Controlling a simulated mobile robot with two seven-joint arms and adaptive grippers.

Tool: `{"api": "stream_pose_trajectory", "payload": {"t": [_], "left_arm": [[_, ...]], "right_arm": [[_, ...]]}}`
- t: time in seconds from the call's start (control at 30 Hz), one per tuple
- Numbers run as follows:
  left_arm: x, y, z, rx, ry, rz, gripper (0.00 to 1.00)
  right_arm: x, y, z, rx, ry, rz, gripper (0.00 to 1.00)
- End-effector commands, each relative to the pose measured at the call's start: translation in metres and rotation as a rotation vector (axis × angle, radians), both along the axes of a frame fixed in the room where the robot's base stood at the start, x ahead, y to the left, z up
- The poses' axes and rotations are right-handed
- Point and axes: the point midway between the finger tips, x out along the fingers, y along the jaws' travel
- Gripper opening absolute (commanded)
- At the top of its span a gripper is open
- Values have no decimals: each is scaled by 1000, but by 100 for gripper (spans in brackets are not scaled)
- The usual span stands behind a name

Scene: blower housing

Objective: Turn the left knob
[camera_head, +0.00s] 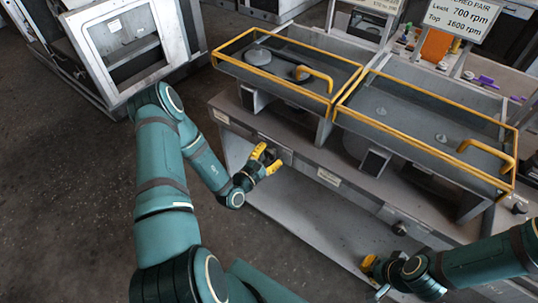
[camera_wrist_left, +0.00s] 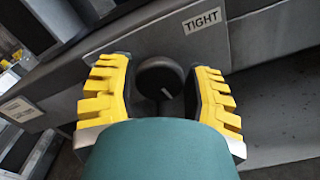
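The left knob (camera_wrist_left: 160,78) is a dark round knob on the grey front panel of the blower housing. In the left wrist view it sits between the two yellow fingers of my left gripper (camera_wrist_left: 165,85). The fingers stand apart on either side of it, with a narrow gap on the left; contact on the right side is unclear. In the head view my left gripper (camera_head: 266,160) is at the panel and mostly hides this knob. The right knob (camera_head: 399,229) shows farther right on the panel. My right gripper (camera_head: 374,275) is below it, apart from it, its fingers only partly visible.
A "TIGHT" label (camera_wrist_left: 203,21) is right of the left knob. Above the panel are two trays with yellow rims (camera_head: 425,96) and handles. A grey shelf (camera_head: 310,215) lies below the panel. A white-framed cabinet (camera_head: 130,45) stands at the back left. The dark floor at left is clear.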

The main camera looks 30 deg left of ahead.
Motion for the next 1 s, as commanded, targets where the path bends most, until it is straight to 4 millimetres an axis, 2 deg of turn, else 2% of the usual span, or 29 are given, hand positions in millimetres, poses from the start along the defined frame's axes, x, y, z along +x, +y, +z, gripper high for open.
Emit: {"api": "stream_pose_trajectory", "payload": {"t": [0.07, 0.47, 0.57, 0.8, 1.0], "left_arm": [[0, 0, 0, 0, -1, -1, 76], [-6, 1, -1, 0, 2, 1, 76], [-19, 2, -1, -1, 3, 2, 76], [-68, 6, -1, -2, 4, 3, 76], [-101, 8, -1, -2, 3, 2, 76]], "right_arm": [[0, 0, 0, 0, 0, 0, 0], [0, 0, 0, 0, 0, 0, 0], [0, 0, 0, 0, 0, 0, 0], [0, 0, 0, 0, 0, 0, 0], [0, 0, 0, 0, 0, 0, 0]]}}
